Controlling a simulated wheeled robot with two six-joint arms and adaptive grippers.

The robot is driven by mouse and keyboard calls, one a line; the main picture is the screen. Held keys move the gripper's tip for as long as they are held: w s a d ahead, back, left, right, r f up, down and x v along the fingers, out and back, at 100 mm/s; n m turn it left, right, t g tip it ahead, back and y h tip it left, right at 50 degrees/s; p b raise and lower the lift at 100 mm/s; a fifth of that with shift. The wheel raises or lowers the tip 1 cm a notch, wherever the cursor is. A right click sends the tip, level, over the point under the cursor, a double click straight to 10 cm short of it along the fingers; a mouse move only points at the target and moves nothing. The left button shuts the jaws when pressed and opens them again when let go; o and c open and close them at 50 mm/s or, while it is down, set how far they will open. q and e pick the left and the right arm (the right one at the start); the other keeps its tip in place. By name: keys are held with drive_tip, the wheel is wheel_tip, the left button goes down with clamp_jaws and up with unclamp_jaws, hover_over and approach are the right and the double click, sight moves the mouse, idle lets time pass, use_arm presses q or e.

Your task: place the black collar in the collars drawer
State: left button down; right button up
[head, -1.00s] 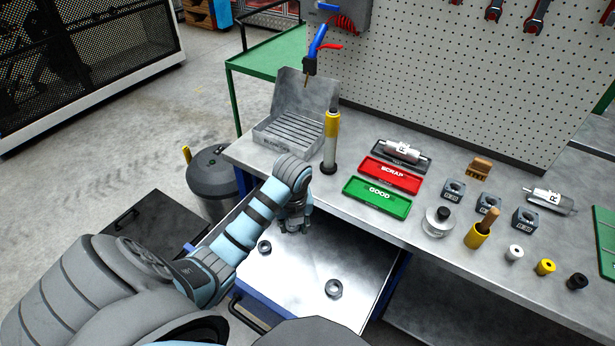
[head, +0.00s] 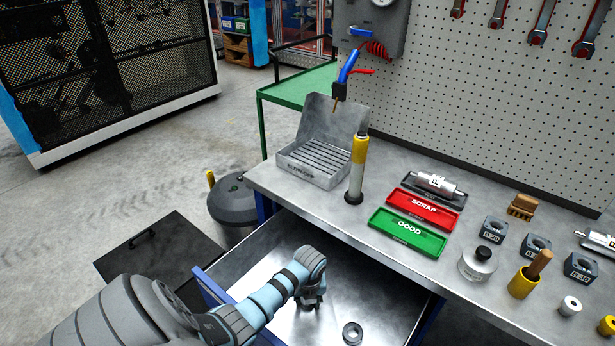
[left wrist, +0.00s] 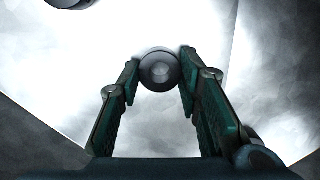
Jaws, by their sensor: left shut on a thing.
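My left gripper (head: 312,303) is low inside the open drawer (head: 258,262). In the left wrist view its fingertips (left wrist: 160,72) are shut on a small dark round collar (left wrist: 160,68) with a bright centre, one finger on each side. The head view hides this collar behind the hand. I cannot tell whether it touches the drawer floor. A second, grey collar (head: 352,333) lies on the drawer floor to the right of the hand. A dark round part (left wrist: 70,2), cut off at the top left, shows in the left wrist view. My right gripper is out of view.
On the bench above the drawer stand a grey open box (head: 310,170), a yellow-topped post (head: 356,170), a red SCRAP tray (head: 425,207) and a green GOOD tray (head: 405,232). A round bin (head: 235,205) stands left of the bench.

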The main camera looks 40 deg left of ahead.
sight(308, 311)
use_arm(q)
drive_tip(key=c, duration=1.2)
unclamp_jaws()
drive_tip(key=shift+o, duration=0.2)
wheel_tip(308, 311, up, 12)
drive_tip(key=s+d+p, duration=0.1)
drive_tip(key=p, duration=0.4)
drive_tip(key=shift+d, duration=0.2)
drive_tip(key=shift+s, duration=0.1)
